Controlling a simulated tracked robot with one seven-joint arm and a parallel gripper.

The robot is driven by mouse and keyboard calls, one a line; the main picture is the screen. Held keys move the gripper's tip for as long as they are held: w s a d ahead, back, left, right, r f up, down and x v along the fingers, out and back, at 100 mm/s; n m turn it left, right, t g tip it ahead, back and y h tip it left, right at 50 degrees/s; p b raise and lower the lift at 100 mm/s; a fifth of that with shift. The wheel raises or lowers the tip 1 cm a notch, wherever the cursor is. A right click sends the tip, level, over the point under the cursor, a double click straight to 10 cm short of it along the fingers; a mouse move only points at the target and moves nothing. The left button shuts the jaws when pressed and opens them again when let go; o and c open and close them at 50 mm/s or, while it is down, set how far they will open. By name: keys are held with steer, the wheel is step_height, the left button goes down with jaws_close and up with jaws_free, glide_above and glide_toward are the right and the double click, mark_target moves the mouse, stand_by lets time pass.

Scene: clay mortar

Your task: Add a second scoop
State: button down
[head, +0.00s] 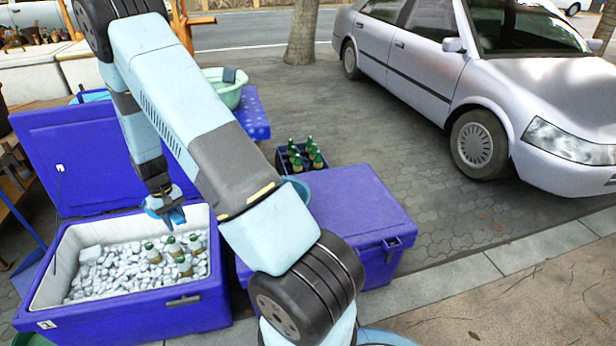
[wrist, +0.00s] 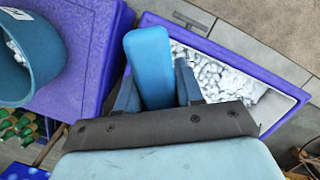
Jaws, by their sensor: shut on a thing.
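My gripper (head: 163,203) is shut on a blue scoop (wrist: 148,55), above the open blue cooler (head: 130,317). The scoop sits between the two fingers in the wrist view; whether it carries ice I cannot tell. The cooler is full of white ice cubes (head: 112,270), which also show in the wrist view (wrist: 207,75). A blue bucket (wrist: 30,60) stands on the closed blue cooler (head: 350,215), with some white pieces visible inside it. In the head view my arm hides most of the bucket (head: 302,188).
Several green-capped bottles (head: 183,265) stand in the ice at the right. The open lid (head: 90,150) rises behind the cooler. A crate of bottles (head: 305,158) is behind the closed cooler. A green basin (head: 228,92) sits on a blue table. A silver car (head: 480,90) is parked at right.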

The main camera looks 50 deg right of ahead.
steer(key=shift+d, duration=1)
steer(key=d, duration=1.4)
steer(key=shift+s+d+f+n+t+h, duration=0.35)
steer(key=shift+s+d+t+h, duration=0.7)
steer(key=shift+s+d+h, duration=2.8)
steer(key=shift+s+d+f+n+t+h, duration=0.2)
steer(key=shift+s+d+n+t+h, duration=0.7)
steer(key=shift+d, duration=5.4)
steer(key=shift+s+d+f+n+t+h, duration=0.2)
steer(key=shift+s+d+t+h, duration=0.95)
steer(key=shift+s+d+h, duration=2.8)
steer(key=w+d, duration=0.1)
steer(key=w+d+y, duration=0.1)
steer(key=w, duration=0.1)
steer(key=shift+d, duration=0.15)
steer(key=shift+w, duration=0.1)
